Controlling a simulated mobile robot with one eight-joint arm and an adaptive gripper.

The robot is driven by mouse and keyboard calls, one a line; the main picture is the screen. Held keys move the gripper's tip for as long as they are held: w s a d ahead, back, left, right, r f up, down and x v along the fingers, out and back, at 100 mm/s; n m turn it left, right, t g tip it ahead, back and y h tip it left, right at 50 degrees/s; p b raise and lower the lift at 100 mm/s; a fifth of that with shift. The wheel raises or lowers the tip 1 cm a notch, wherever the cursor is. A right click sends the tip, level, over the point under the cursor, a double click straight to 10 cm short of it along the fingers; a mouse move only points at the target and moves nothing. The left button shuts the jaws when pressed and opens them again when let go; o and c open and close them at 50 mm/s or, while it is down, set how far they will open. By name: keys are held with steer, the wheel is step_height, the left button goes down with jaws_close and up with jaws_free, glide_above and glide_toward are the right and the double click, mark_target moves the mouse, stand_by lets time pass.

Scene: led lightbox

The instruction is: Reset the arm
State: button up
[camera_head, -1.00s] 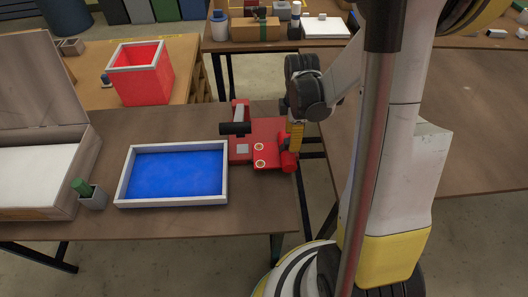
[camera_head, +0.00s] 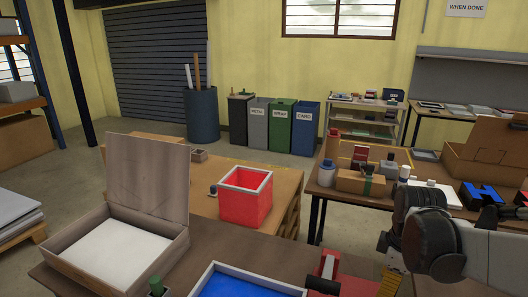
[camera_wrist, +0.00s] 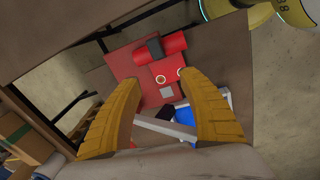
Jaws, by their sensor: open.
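My arm (camera_head: 440,245) shows at the lower right of the head view, bent over the workbench. My gripper (camera_wrist: 165,112) shows in the wrist view with its two yellow fingers spread apart and nothing between their tips. Beyond the fingers lies a red fixture (camera_wrist: 150,65) with a black part and two round brass-coloured rings. Part of it also shows at the bottom of the head view (camera_head: 328,268). In the head view one yellow finger shows at the lower edge, and the fingertips are out of sight.
A blue-floored tray (camera_head: 250,283) and an open box with a white panel (camera_head: 115,248) are on the near bench. A red bin (camera_head: 246,198) stands on the table behind. A cluttered table (camera_head: 335,195) is beyond my arm. Floor shows between the tables.

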steer(key=s+a+r+m+t, duration=0.6)
steer(key=s+a+m, duration=0.2)
steer(key=a+m, duration=0.3)
steer(key=shift+a, duration=0.15)
steer(key=shift+r, duration=0.1)
stand_by(0.4)
